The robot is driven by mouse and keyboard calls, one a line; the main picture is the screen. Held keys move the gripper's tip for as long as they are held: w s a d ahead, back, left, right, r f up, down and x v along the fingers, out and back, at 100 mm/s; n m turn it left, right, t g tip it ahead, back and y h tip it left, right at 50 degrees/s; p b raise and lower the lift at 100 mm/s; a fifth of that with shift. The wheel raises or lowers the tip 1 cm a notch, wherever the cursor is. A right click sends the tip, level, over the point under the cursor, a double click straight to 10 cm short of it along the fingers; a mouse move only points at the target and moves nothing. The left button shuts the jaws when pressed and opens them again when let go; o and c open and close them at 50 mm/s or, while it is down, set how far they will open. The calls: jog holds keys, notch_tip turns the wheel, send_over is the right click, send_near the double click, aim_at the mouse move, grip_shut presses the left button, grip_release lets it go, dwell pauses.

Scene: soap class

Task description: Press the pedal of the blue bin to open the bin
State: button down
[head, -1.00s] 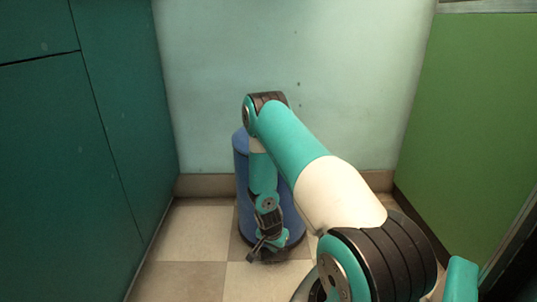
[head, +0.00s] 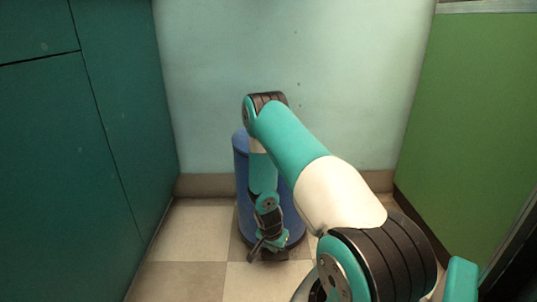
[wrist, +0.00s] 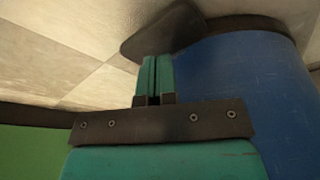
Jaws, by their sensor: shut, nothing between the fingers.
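The blue bin (head: 241,165) stands on the floor against the back wall, largely hidden behind my arm in the head view. Its blue body (wrist: 245,85) fills the right of the wrist view. The dark pedal (wrist: 160,33) sticks out from the bin's base near the floor. My gripper (wrist: 157,62) is shut and empty, its fingertips overlapping the pedal's near edge in the wrist view; I cannot tell whether they touch it. In the head view my gripper (head: 254,253) is low at the bin's front. The state of the lid is hidden.
Dark teal cabinets (head: 95,150) line the left and a green panel (head: 470,120) stands at the right. The pale back wall (head: 340,80) closes the space. The tiled floor (head: 185,240) left of the bin is clear.

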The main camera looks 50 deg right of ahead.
aim_at(274, 257)
dwell(0.4)
jog(key=shift+f+b, duration=1.7)
jog(key=shift+f, duration=1)
notch_tip(274, 257, up, 8)
jog(key=p, duration=0.7)
jog(key=shift+r+p, duration=0.2)
jog(key=shift+p, duration=0.2)
